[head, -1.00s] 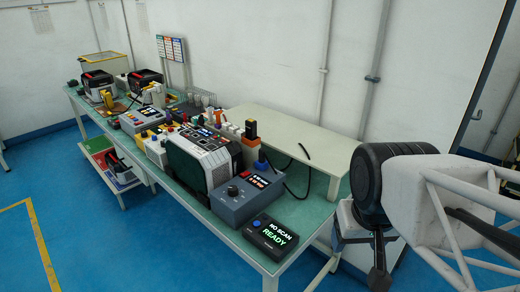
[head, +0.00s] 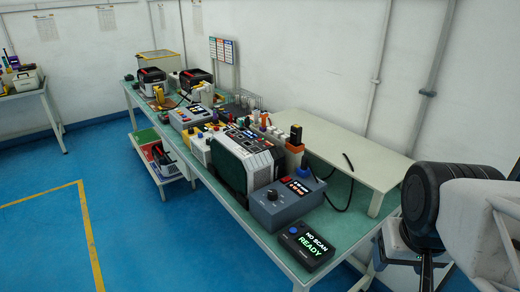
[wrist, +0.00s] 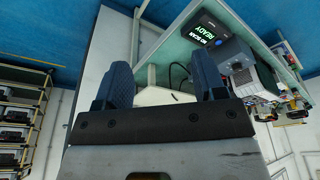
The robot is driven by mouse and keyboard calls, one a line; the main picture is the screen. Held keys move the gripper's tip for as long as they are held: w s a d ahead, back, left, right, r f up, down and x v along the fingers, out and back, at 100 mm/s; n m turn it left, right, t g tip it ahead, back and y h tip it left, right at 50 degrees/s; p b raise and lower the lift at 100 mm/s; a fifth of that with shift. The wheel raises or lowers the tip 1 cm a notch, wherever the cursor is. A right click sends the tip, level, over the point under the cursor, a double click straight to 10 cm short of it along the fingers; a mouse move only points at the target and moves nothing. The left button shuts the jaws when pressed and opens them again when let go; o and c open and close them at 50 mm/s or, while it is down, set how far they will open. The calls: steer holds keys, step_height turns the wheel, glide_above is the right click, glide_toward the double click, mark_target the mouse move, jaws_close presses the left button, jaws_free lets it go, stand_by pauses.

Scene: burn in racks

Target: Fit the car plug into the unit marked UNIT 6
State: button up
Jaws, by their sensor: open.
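My gripper (wrist: 163,82) is open and empty in the wrist view, with its two dark blue fingers apart. In the head view it is at the right edge, off the bench's near end and mostly hidden by my arm. I cannot pick out the car plug for sure. A black cable with a raised free end (head: 347,160) rises by the pale raised shelf, and an upright black and orange piece (head: 296,138) stands beside it. No UNIT 6 mark is readable.
The green bench (head: 262,238) is crowded with test boxes. A grey knob box (head: 285,205) and a NO SCAN READY display (head: 306,246) stand at its near end. A rack (wrist: 22,115) with several dark boxes shows in the wrist view.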

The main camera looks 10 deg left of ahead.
steer(key=shift+c, duration=0.5)
steer(key=shift+c, duration=0.4)
steer(key=w+a+r+n, duration=0.1)
steer(key=w+r+n, duration=0.1)
steer(key=w, duration=0.5)
steer(key=w+a+r+n, duration=0.1)
steer(key=w+r+n, duration=0.1)
steer(key=w, duration=0.4)
steer(key=n+g, duration=0.3)
steer(key=n, duration=1.1)
glide_above(306, 156)
steer(key=f, duration=1.3)
steer(key=shift+s+d, duration=0.2)
steer(key=shift+s, duration=0.2)
steer(key=shift+w+a+f, duration=0.2)
steer(key=shift+w+f, duration=0.2)
